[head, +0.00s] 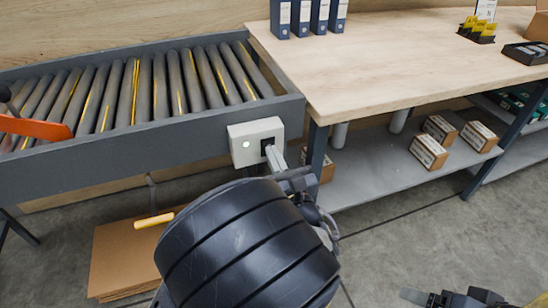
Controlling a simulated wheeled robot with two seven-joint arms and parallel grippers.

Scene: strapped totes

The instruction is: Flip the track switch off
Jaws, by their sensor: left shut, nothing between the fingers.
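The track switch box (240,150) is a pale box on the dark side rail of the roller track (100,160). It has a small pale round light on its left and a black rocker on its right. My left gripper (274,158) is shut and empty, with its fingertips at the rocker, covering part of it; I cannot tell if they touch. My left forearm fills the lower middle. My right gripper (425,297) is at the bottom right edge, partly cut off, far from the switch.
A wooden workbench (400,60) adjoins the track on the right, with blue binders (305,16) on top. Small cartons (430,152) stand on its grey lower shelf. Flat cardboard (118,262) lies on the floor below the track. An orange-red piece (35,127) lies over the rollers.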

